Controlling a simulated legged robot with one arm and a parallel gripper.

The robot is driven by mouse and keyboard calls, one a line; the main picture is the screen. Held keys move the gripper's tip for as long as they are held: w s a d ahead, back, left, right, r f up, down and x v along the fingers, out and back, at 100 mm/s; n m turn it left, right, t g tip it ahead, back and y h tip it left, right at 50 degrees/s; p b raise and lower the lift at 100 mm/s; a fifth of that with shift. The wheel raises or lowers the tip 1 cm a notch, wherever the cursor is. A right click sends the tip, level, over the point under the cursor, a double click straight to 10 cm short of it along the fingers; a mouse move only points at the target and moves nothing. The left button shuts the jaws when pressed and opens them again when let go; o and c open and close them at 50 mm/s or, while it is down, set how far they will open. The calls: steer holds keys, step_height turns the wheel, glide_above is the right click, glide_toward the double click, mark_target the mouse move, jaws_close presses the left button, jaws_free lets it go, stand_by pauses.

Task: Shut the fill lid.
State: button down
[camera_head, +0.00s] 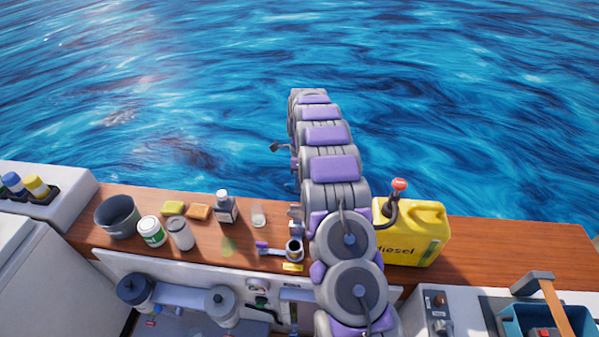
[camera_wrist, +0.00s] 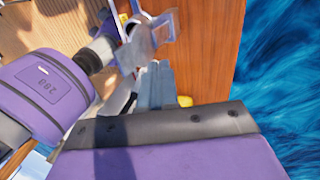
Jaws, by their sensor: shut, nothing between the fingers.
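The round metal filler opening (camera_head: 294,249) with a dark inside sits at the front of the wooden deck, above a small yellow label (camera_head: 292,267). I cannot clearly make out its lid; small grey parts beside my arm partly crowd the opening. In the wrist view, my gripper (camera_wrist: 155,86) shows as grey fingers close together and empty, beyond my purple wrist body. A small yellow patch (camera_wrist: 185,101) lies just right of them. In the head view my arm hides much of the area right of the filler, and contact cannot be told.
A yellow diesel can (camera_head: 425,233) stands right of my arm. Left on the deck are a dark pot (camera_head: 117,217), jars (camera_head: 151,231), sponges (camera_head: 199,212), a bottle (camera_head: 226,208) and a clear glass (camera_head: 258,215). Water lies beyond the deck edge. An engine bay opens below.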

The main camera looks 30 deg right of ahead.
mark_target(296, 209)
steer(key=s+a, duration=0.1)
steer(key=s+a+f, duration=0.1)
steer(key=s, duration=0.1)
steer(key=shift+s+a, duration=0.2)
steer(key=shift+a, duration=0.05)
stand_by(0.4)
steer(key=shift+s+a+r, duration=0.1)
steer(key=shift+a, duration=0.05)
